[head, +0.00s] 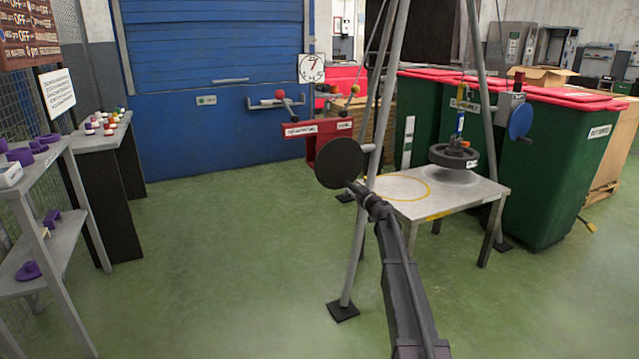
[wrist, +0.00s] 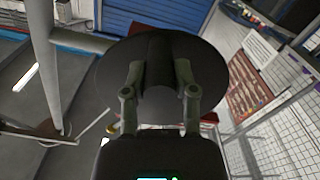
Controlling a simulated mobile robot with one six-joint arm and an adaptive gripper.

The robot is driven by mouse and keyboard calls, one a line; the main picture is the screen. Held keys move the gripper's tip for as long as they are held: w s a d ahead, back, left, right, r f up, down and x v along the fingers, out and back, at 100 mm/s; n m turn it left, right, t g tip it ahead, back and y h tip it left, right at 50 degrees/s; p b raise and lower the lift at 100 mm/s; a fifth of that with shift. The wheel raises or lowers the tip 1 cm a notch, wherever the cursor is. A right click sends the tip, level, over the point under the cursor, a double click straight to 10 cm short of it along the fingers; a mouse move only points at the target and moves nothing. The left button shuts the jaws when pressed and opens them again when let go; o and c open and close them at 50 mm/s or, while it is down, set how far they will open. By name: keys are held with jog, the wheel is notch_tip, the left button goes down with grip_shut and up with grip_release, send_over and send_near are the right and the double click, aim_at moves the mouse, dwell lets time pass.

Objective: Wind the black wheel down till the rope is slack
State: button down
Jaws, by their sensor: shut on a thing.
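The black wheel (head: 339,163) is a flat round disc at the near side of the tripod frame; it fills the upper middle of the wrist view (wrist: 105,80). My gripper (head: 356,187) reaches it from the near side. In the wrist view my gripper (wrist: 158,72) has a finger on each side of the wheel's dark central hub and is shut on it. A dark round weight (head: 453,158) hangs low over or rests on the metal table (head: 404,188); I cannot tell which. A blue and yellow piece (head: 460,125) is above it. The rope's tension is too small to judge.
A blue wheel (head: 521,121) is on the right tripod leg. A tripod leg (head: 362,225) stands close to my arm. A red box (head: 315,140) with ball-ended levers is behind the black wheel. Green bins (head: 555,165) stand right, shelves (head: 60,240) left. The left floor is clear.

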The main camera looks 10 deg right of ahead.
jog(key=shift+w+d+r+n, duration=0.2)
jog(key=shift+w+d+n, duration=0.05)
jog(key=shift+d+n, duration=0.15)
dwell(0.3)
jog(key=shift+w+d+r+n+p, duration=0.1)
jog(key=shift+d+r+n+p, duration=0.15)
jog(key=shift+n, duration=0.3)
jog(key=shift+w+d+r+n+p, duration=0.1)
jog(key=shift+d+n+p, duration=0.1)
jog(key=shift+d+n, duration=0.25)
jog(key=shift+a, duration=0.1)
jog(key=shift+r, duration=0.1)
jog(key=shift+w+d+r+n+p, duration=0.1)
jog(key=shift+d+r+n+p, duration=0.2)
jog(key=shift+n, duration=0.35)
jog(key=shift+w+d+r+n+p, duration=0.1)
jog(key=shift+d+r+n+p, duration=0.2)
jog(key=shift+n, duration=0.35)
jog(key=shift+f, duration=0.1)
jog(key=shift+d, duration=0.15)
jog(key=shift+w+d+r+n+p, duration=0.1)
jog(key=shift+d+r+n+p, duration=0.1)
jog(key=shift+r+n+p, duration=0.3)
jog(key=shift+w+d+r+n+p, duration=0.1)
jog(key=shift+d+r+n+p, duration=0.15)
jog(key=shift+n, duration=0.45)
